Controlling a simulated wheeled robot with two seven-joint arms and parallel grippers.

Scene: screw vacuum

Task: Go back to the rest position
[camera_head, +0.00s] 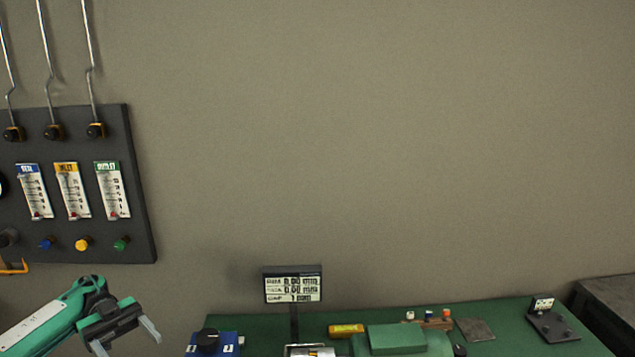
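My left gripper (128,344) is in the lower left of the head view, at the end of my green and black arm. Its two grey fingers are spread apart with nothing between them. It is below the dark wall panel and left of the green workbench (490,315), apart from both in the picture. My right gripper does not show.
The dark panel (140,215) carries gauges, coloured knobs and pipes. On the bench are a display on a post (293,285), a blue box (228,342), a green machine (397,338), a yellow cylinder (346,330) and a black stand (552,325). A dark block (610,300) stands at right.

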